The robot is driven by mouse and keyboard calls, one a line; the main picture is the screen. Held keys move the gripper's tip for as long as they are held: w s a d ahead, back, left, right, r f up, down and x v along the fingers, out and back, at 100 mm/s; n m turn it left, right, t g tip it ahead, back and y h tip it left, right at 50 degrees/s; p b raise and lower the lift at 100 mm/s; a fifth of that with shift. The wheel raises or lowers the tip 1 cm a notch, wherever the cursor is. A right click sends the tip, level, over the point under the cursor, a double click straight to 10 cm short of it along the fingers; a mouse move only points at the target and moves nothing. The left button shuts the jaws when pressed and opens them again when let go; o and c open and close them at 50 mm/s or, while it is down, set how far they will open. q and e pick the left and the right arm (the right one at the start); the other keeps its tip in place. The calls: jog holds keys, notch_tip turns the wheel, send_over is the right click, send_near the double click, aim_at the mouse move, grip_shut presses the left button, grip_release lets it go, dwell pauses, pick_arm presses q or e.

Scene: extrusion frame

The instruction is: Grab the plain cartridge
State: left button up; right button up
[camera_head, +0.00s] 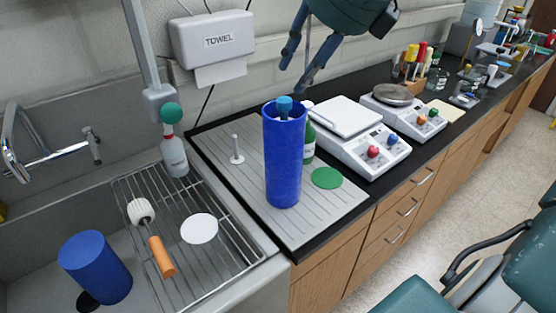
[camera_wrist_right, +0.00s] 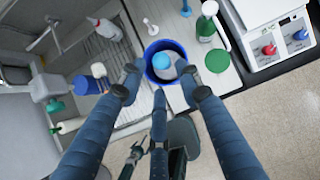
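No item is clearly identifiable as the plain cartridge. A tall, open blue cylinder (camera_head: 284,165) stands upright on the grey ribbed drainboard; a round light-blue top (camera_head: 284,104) shows in its mouth. The right wrist view shows the cylinder's blue rim (camera_wrist_right: 180,48) around a whitish-blue round item (camera_wrist_right: 164,66), whose lower part is hidden. A shorter blue cylinder (camera_head: 95,268) is tilted in the sink at lower left. My right gripper (camera_head: 299,70) is open and empty, above the tall cylinder; its fingers spread around the mouth in the right wrist view. My left gripper is out of view.
A green bottle (camera_head: 309,142) stands close behind the tall cylinder. A white peg (camera_head: 236,150) stands left of it, and a green disc (camera_head: 326,178) lies right. Balances (camera_head: 368,150) stand further right. The wire rack (camera_head: 235,262) holds a white disc and an orange-handled item.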

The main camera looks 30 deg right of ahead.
aim_at(286, 100)
jog(key=x, duration=0.2)
jog(key=p+x, duration=0.1)
jog(key=x, duration=0.1)
jog(key=s+p+x, duration=0.1)
jog(key=x, duration=0.2)
jog(key=shift+f, duration=0.25)
jog(key=shift+w+f, duration=0.2)
jog(key=shift+f, duration=0.05)
jog(key=shift+w+f, duration=0.15)
jog(key=shift+a, duration=0.1)
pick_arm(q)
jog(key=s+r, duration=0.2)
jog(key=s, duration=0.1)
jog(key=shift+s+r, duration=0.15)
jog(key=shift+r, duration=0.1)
pick_arm(e)
grip_shut()
